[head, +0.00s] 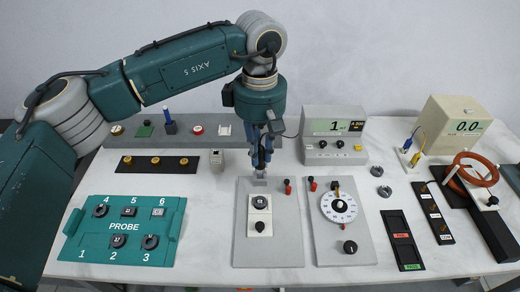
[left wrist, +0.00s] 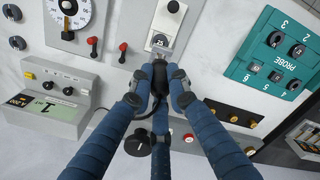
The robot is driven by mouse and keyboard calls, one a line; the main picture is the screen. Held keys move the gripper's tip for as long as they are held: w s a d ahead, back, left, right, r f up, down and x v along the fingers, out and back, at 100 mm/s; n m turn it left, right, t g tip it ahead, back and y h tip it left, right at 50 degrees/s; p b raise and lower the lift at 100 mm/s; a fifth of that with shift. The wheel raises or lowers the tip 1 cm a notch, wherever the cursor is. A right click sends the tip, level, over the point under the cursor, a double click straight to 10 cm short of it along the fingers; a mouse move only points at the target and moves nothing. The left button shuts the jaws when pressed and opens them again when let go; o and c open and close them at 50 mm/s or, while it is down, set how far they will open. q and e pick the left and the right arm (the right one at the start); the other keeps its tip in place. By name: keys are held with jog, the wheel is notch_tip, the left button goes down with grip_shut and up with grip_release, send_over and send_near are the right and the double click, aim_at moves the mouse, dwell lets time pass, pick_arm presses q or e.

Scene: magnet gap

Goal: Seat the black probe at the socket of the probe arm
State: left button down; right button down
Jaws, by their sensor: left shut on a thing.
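My left gripper (head: 262,160) comes down over the back edge of a grey panel (head: 240,240). In the left wrist view its blue fingers (left wrist: 160,88) are shut on a black piece (left wrist: 159,72), which looks like the black probe. A small grey part shows at its tip, close to the panel edge. I cannot tell whether it touches. The fingers hide most of the black piece in the head view. I cannot clearly make out the probe arm's socket. My right gripper is not in view.
The teal PROBE tray (head: 118,258) with several dark parts is at left. A meter (head: 334,119) stands behind, a dial panel (head: 342,240) to the right. Red coils (head: 478,170) and a beige meter box (head: 452,108) are at far right.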

aim_at(260, 163)
pick_arm(q)
jog(key=shift+f+b, duration=1.35)
jog(key=shift+f, duration=0.7)
jog(key=c, duration=1.6)
grip_release()
jog(key=shift+r, duration=0.1)
notch_tip(260, 163, up, 12)
jog(key=shift+f, duration=0.1)
